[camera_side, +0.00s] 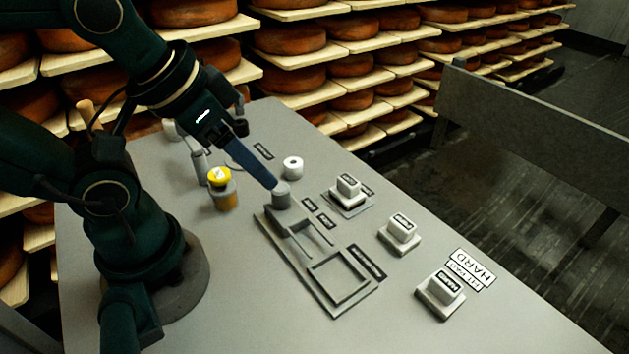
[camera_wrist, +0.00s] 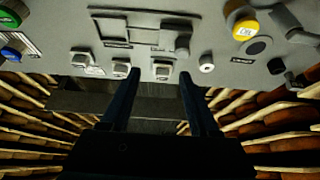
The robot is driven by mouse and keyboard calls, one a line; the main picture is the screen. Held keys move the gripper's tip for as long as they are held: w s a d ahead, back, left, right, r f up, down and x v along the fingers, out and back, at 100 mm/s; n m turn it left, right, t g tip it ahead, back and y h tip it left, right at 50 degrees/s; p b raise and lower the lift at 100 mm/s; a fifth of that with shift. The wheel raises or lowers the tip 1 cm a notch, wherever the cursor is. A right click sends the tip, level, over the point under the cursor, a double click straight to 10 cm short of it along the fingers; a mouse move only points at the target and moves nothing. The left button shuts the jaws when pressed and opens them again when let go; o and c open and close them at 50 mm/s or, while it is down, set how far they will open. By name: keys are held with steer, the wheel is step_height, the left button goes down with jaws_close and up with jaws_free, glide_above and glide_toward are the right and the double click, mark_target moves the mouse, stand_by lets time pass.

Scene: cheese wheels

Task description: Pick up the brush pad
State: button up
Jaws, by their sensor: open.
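Three pale blocks with dark labels stand on the table in the side view: a far one (camera_side: 347,187), a middle one (camera_side: 402,228) and a near one (camera_side: 441,290). Their labels are too small to read, so I cannot tell which is the brush pad. The wrist view also shows the far block (camera_wrist: 162,70), the middle block (camera_wrist: 121,67) and the near block (camera_wrist: 82,59). My gripper (camera_side: 274,184) is open and empty, its fingertips by the grey cylinder in the side view. In the wrist view the fingers (camera_wrist: 158,75) frame the far block, but it lies beyond them.
A flat grey frame (camera_side: 308,284) lies on the table beside a short grey cylinder (camera_side: 281,198). A white ring-topped cylinder (camera_side: 292,167) and a yellow-topped jar (camera_side: 221,190) stand nearby. A "HARD" sign (camera_side: 472,268) lies near the right edge. Cheese shelves stand behind.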

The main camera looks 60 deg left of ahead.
steer(key=o, duration=0.4)
steer(key=shift+c, duration=0.2)
steer(key=w+r+n+t, duration=0.1)
steer(key=w+r+n, duration=0.2)
steer(key=w+r, duration=0.25)
steer(key=m+g, duration=0.2)
steer(key=m, duration=0.1)
glide_above(447, 282)
steer(key=s, duration=0.2)
step_height(447, 282, down, 14)
steer(key=shift+x, duration=2.3)
